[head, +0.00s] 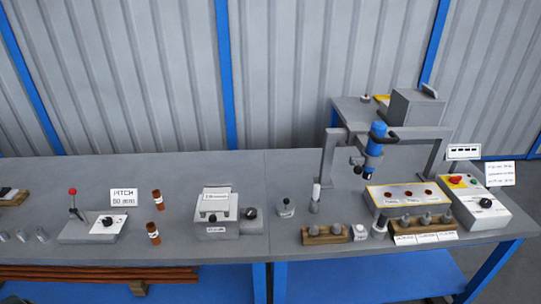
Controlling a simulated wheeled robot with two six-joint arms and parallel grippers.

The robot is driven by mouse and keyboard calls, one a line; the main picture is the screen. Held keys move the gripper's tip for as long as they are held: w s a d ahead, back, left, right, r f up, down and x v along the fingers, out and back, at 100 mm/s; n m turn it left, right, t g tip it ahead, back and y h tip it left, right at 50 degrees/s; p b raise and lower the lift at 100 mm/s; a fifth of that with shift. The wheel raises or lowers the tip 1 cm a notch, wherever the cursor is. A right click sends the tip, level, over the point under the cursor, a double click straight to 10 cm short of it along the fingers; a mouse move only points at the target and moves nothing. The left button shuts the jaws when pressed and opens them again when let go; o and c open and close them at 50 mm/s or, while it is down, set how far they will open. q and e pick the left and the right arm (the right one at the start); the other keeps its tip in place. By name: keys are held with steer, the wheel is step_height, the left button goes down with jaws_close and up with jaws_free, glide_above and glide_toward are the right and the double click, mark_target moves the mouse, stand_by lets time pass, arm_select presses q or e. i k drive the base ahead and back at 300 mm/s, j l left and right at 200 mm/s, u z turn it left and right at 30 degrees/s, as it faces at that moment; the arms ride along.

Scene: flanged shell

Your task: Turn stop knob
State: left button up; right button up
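No knob has a label that I can read as "stop", so I cannot tell which one the task means. A black knob (486,202) sits on the grey control box at the right, below a red button (456,181) on a yellow patch. Another black knob (108,221) is on the flat box with the red-tipped lever at the left. A third dark knob (251,213) is on the side of the small grey device in the middle. Neither of my grippers is in view.
A grey bench (100,173) runs across the view. A sign reading "PITCH 50 mm" (123,197) stands at the left. A gantry with a blue tool (376,140) stands over a tray (379,209) at the right. Wooden racks (325,238) hold grey parts.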

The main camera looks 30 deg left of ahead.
mark_target(251, 213)
steer(key=u, duration=1.25)
